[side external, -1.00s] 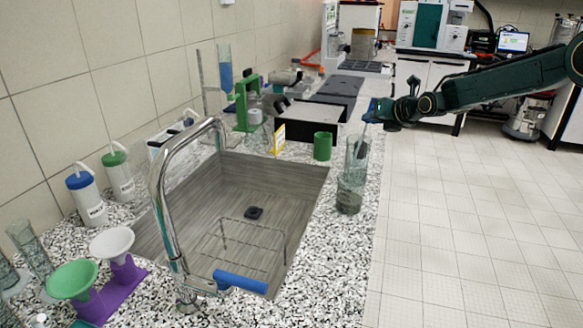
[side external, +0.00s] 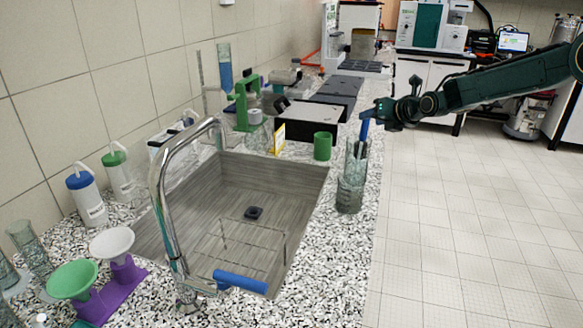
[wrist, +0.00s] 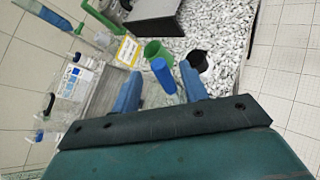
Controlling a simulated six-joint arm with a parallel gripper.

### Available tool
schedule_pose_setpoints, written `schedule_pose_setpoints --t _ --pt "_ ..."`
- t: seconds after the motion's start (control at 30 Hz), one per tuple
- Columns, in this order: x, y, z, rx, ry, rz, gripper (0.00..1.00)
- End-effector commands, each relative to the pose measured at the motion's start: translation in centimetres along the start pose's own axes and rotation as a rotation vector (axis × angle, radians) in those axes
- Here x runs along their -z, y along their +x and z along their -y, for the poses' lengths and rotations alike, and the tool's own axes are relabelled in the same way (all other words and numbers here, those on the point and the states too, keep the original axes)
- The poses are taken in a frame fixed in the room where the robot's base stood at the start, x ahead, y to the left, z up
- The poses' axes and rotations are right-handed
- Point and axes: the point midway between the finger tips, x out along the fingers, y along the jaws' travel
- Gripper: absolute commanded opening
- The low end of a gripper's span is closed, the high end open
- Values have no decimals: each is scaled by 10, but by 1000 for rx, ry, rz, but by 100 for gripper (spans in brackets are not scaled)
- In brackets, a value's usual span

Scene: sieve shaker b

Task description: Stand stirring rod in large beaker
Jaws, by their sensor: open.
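The large beaker (side external: 350,190) is a tall clear glass vessel on the speckled counter, right of the sink. The stirring rod (side external: 364,129) shows a blue handle sticking up at the beaker's mouth, slightly tilted. Its lower part is hard to make out through the glass. My gripper (side external: 374,112) is just above the beaker, by the top of the handle. In the wrist view, my gripper (wrist: 160,71) is open, with the blue rod handle (wrist: 163,77) between the two blue fingers and gaps on both sides. The beaker is hard to make out there.
A green cup (side external: 322,146) stands behind the beaker, with a yellow sign (side external: 279,138) to its left. The sink (side external: 215,215) with a tall tap (side external: 160,200) is left of the beaker. The counter's edge is close on the right.

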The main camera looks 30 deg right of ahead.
Motion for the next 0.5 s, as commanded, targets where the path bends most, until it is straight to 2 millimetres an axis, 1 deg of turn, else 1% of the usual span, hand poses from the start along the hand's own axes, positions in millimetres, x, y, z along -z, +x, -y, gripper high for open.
schedule_pose_setpoints --t 0.27,0.5 --pt "-1 -26 0 1 0 2 44" --pt "-1 -57 0 0 1 2 44"
